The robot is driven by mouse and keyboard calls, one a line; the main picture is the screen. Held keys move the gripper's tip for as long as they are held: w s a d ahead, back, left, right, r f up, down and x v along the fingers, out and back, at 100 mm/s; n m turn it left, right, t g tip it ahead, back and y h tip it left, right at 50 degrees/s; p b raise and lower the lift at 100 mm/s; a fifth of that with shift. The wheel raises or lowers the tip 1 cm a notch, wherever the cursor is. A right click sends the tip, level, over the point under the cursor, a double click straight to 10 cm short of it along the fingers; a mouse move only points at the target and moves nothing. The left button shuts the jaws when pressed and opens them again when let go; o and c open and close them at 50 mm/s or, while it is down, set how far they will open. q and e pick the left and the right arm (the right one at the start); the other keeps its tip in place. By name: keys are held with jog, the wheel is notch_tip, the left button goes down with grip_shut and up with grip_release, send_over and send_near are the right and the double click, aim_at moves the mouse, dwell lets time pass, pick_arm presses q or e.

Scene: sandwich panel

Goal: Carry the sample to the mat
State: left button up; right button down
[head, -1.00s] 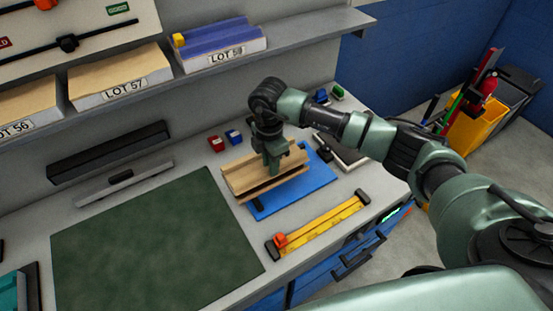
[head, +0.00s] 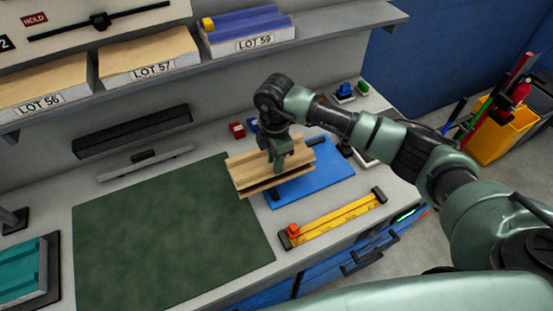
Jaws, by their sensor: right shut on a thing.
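The sample, a tan ribbed panel with a dark layer underneath (head: 248,176), is in my right gripper (head: 279,165), which is shut on it from above. The panel appears held a little above the bench, between a dark green mat (head: 165,235) on the left and a blue board (head: 322,187) on the right. Its left end is at the mat's far right corner; its right part still overlaps the blue board in the picture. The underside of the panel and the fingertips are partly hidden. My left gripper does not show.
A yellow ruler with an orange slider (head: 335,218) lies near the bench's front edge. Red (head: 237,130) and blue small blocks stand behind the panel. A teal tray (head: 25,275) is at far left. A shelf with LOT boxes (head: 150,60) overhangs behind. The mat is clear.

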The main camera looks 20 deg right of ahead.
aim_at(234, 178)
jog(key=shift+a, duration=0.1)
jog(key=shift+s+a+r, duration=0.1)
jog(key=shift+s+a, duration=0.15)
jog(key=shift+a, duration=0.9)
jog(key=shift+s+a, duration=0.2)
jog(key=shift+a, duration=0.95)
jog(key=shift+s+a+b, duration=0.1)
jog(key=shift+s+a, duration=0.15)
jog(key=shift+a, duration=0.9)
jog(key=shift+s+a+b, duration=0.1)
jog(key=shift+s+a, duration=0.1)
jog(key=shift+a, duration=1)
jog(key=shift+s+a+b, duration=0.1)
jog(key=shift+s+a, duration=0.15)
jog(key=shift+a, duration=0.9)
jog(key=s+a+b, duration=0.2)
jog(key=a, duration=0.9)
jog(key=shift+s+a+b, duration=0.15)
jog(key=shift+a+b, duration=0.25)
